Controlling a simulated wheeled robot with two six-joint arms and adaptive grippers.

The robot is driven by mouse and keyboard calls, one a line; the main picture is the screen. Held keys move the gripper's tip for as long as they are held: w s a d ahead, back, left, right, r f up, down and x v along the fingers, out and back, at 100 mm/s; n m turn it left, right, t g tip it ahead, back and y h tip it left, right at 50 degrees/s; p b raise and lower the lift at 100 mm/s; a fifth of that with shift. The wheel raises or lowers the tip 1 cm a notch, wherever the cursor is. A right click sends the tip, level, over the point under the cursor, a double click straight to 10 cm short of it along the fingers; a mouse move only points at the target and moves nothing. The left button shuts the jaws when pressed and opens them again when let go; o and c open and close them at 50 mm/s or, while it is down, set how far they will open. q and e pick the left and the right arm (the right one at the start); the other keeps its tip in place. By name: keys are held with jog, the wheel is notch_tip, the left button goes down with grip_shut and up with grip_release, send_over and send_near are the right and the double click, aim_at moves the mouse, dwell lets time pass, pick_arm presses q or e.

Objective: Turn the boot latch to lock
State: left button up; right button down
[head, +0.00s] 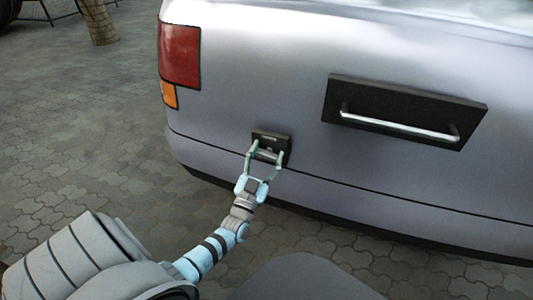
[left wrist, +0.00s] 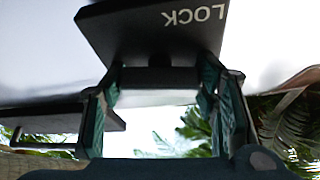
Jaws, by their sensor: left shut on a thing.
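The boot latch is a small dark plate (head: 271,138) on the rear of a silver car, left of the handle panel. In the left wrist view the dark plate (left wrist: 150,28) carries the word LOCK, seen upside down. A dark bar (left wrist: 158,77) below the plate sits between my fingers. My left gripper (head: 264,156) is at the plate in the head view, with its fingers shut on this latch bar. The fingers partly cover the bar in the head view, so its exact angle is hard to tell. My right gripper is not in view.
A dark panel with a silver bar handle (head: 400,124) is on the car to the right of the latch. A red and orange tail light (head: 180,55) is at upper left. Paved ground (head: 85,130) lies open to the left, with a tree trunk (head: 98,22) behind.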

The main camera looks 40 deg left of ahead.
pick_arm(q)
jog(key=n+y, duration=0.1)
jog(key=n, duration=0.2)
jog(key=shift+g+y, duration=0.3)
jog(key=shift+y, duration=0.1)
jog(key=o, duration=1.2)
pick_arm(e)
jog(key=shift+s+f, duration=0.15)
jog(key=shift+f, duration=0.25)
pick_arm(q)
jog(key=shift+s+d, duration=0.1)
jog(key=v, duration=1.2)
jog(key=shift+f, duration=0.15)
